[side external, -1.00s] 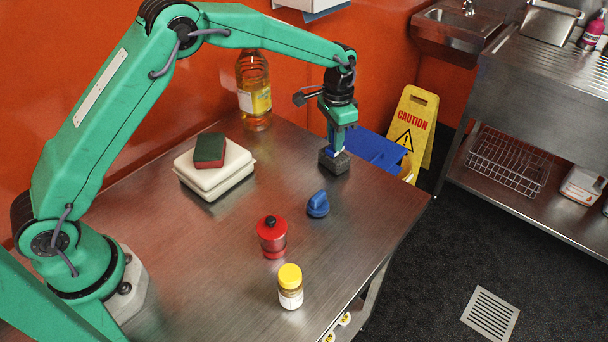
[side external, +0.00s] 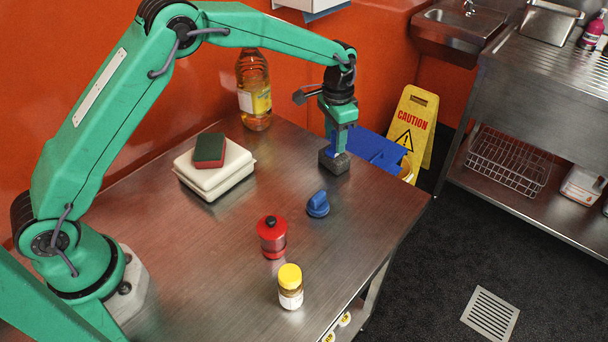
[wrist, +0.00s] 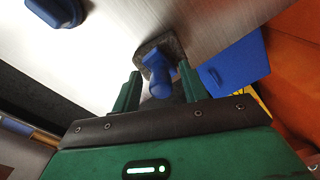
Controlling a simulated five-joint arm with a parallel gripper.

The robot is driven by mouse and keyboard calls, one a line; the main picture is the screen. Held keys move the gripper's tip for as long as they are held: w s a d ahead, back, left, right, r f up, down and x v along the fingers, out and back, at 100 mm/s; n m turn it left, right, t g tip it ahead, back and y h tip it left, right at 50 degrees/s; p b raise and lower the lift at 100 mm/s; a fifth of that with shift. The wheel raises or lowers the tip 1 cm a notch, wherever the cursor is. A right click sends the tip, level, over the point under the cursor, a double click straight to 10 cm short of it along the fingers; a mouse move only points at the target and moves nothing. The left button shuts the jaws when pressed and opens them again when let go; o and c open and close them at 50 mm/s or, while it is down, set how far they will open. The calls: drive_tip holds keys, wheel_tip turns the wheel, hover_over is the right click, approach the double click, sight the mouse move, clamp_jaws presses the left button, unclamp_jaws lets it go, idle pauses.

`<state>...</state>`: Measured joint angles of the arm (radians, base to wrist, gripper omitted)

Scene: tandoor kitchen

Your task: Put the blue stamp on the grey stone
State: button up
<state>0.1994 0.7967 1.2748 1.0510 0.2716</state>
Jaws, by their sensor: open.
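The blue stamp (side external: 338,142) stands on the grey stone (side external: 336,165) at the far right part of the table. In the wrist view the stamp (wrist: 159,78) has its handle towards me, and its base rests on the dark grey stone (wrist: 172,43). My gripper (side external: 339,134) is right above the stone, with its jaws around the stamp. In the wrist view my gripper (wrist: 160,84) is open, with a finger on each side of the stamp's handle and a gap beside it. Part of the stamp is hidden by the fingers in the side view.
A blue knob-like object (side external: 318,205) stands in front of the stone. A sponge (side external: 210,149) lies on a white box (side external: 218,180). An oil bottle (side external: 254,95) stands behind.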

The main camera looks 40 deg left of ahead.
sight(335, 133)
wheel_tip(335, 133, up, 12)
idle(0.6)
drive_tip(key=shift+s+a+f, duration=0.1)
idle(0.4)
drive_tip(key=s+a+r+n+t, duration=0.1)
drive_tip(key=s+a+r, duration=0.35)
drive_tip(key=s, duration=0.35)
drive_tip(key=s+a+r+n+t, duration=0.2)
drive_tip(key=s+a+r, duration=0.1)
drive_tip(key=s+r, duration=0.35)
drive_tip(key=s+a+f+n+t, duration=0.1)
drive_tip(key=s+a+f, duration=0.1)
drive_tip(key=s, duration=0.8)
drive_tip(key=s+a+f+n+t, duration=0.1)
drive_tip(key=s+f, duration=0.1)
drive_tip(key=s, duration=0.7)
drive_tip(key=shift+s+a+f, duration=0.35)
drive_tip(key=shift+a, duration=0.05)
